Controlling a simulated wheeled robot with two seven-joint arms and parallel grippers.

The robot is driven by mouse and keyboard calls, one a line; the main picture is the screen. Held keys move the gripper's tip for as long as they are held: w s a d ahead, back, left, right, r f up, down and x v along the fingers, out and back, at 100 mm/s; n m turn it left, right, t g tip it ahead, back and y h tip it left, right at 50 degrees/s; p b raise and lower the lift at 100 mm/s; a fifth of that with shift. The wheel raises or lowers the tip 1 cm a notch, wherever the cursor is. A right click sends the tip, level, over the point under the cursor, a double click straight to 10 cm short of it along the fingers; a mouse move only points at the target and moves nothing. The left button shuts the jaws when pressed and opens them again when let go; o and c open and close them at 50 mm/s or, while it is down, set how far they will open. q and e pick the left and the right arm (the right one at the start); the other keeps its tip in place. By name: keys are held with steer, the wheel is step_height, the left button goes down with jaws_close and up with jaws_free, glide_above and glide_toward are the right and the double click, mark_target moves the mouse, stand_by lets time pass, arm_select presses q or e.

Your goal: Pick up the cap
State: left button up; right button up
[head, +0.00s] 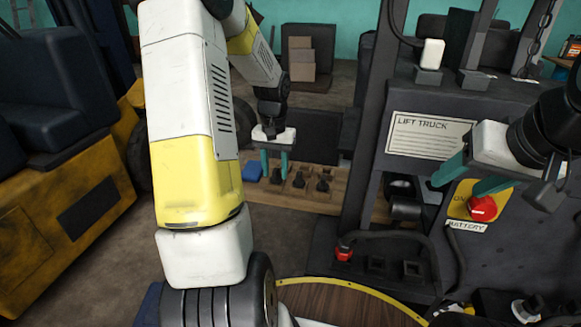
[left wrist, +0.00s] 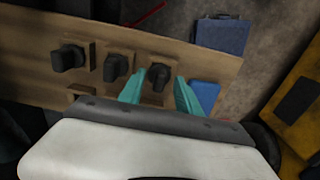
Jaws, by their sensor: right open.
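Several black caps stand in a row on a wooden board (head: 341,200). The middle cap (head: 299,180) and the right cap (head: 323,183) show clearly in the head view. My left gripper (head: 273,166) points down over the left end of the row. In the left wrist view, its teal fingers (left wrist: 158,92) are open and apart, one on each side of the end cap (left wrist: 158,76). Whether they are level with it or above it I cannot tell. My right gripper (head: 470,177) is open and empty, near a red knob (head: 482,208) on the forklift's panel.
A blue block (head: 252,171) sits by the board's left end, close to my left fingers. A dark forklift panel with a "LIFT TRUCK" plate (head: 430,135) stands on the right. A yellow vehicle (head: 65,225) is at left.

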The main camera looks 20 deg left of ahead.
arm_select(q)
steer(key=shift+f, duration=0.25)
jaws_close()
steer(key=shift+a, duration=0.15)
stand_by(1.1)
